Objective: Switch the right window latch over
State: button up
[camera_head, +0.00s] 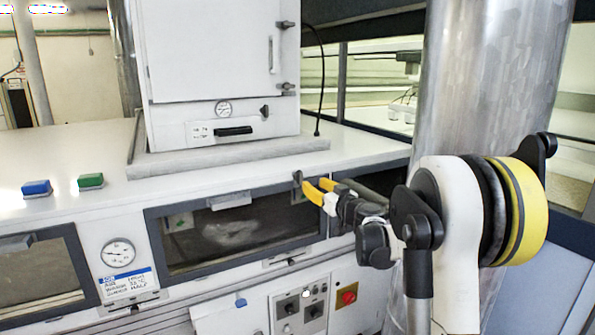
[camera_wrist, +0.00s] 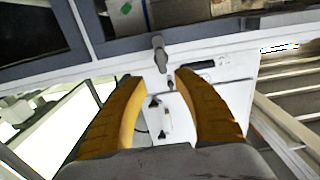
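The right window (camera_head: 235,230) is a dark framed pane in the front of the white bench. A small dark grey latch (camera_head: 297,177) stands at the top right of its frame. My gripper (camera_head: 314,187), with yellow fingers, is just right of this latch in the head view. In the wrist view, the latch (camera_wrist: 158,52) is a short grey lever, nearly upright in the picture, just beyond the gap between the fingertips (camera_wrist: 161,77). The fingers are open with nothing between them. Whether a fingertip touches the latch cannot be told.
A white cabinet (camera_head: 222,60) stands on the bench top. A blue block (camera_head: 37,188) and a green block (camera_head: 91,181) lie on the left. The left window (camera_head: 35,270), a gauge (camera_head: 118,253) and a control panel (camera_head: 300,308) are in the front. A metal column (camera_head: 490,80) rises at right.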

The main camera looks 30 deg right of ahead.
aim_at(301, 176)
jog(key=w, duration=0.3)
jog(key=w+b, duration=0.1)
jog(key=w, duration=0.5)
jog(key=shift+w+a, duration=0.3)
jog(key=shift+c, duration=0.4)
grip_shut()
